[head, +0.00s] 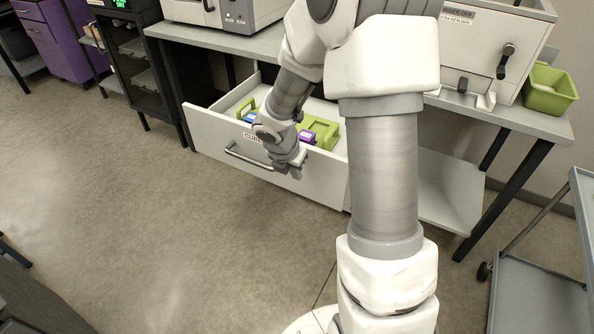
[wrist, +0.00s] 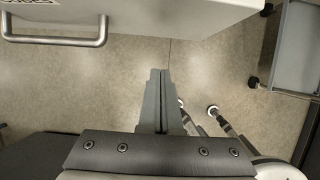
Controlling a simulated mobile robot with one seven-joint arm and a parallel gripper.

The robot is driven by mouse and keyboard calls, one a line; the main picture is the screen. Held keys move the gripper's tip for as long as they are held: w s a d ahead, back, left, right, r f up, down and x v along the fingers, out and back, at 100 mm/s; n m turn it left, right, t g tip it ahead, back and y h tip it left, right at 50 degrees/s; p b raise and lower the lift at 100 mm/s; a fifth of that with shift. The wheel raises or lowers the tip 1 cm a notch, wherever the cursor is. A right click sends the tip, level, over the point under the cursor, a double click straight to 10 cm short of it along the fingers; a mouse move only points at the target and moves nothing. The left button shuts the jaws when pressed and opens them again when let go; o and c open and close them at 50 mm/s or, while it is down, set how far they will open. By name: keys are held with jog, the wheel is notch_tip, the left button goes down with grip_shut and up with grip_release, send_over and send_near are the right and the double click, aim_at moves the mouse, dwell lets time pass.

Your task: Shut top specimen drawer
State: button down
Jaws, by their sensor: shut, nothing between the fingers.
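The white specimen drawer (head: 212,137) is pulled out under the bench, with a label and a metal bar handle (head: 243,158) on its front. Green, blue and purple items show inside it. My gripper (head: 298,172) is in front of the drawer face, just right of the handle. In the wrist view the drawer front (wrist: 170,15) fills the top left, with the handle (wrist: 58,42) left of my fingers. My gripper's fingers (wrist: 159,73) are together with nothing between them. I cannot tell whether they touch the drawer. My arm hides part of the drawer's inside.
The bench (head: 205,38) carries white machines and a green bin (head: 549,90) at the right end. A grey cart (head: 535,290) stands at the lower right. A black cabinet (head: 135,60) is left of the bench. The floor left of the drawer is clear.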

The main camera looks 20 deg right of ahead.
aim_at(308, 176)
jog(key=w+d+f+b, duration=0.1)
jog(key=f, duration=0.1)
jog(key=w+d+f+b, duration=0.1)
jog(key=d+f, duration=0.1)
jog(key=f, duration=0.1)
jog(key=w+d+f+b, duration=0.1)
jog(key=f, duration=0.1)
jog(key=shift+w+d+f, duration=0.35)
jog(key=shift+f, duration=0.05)
jog(key=shift+w+d, duration=0.35)
jog(key=shift+d, duration=0.1)
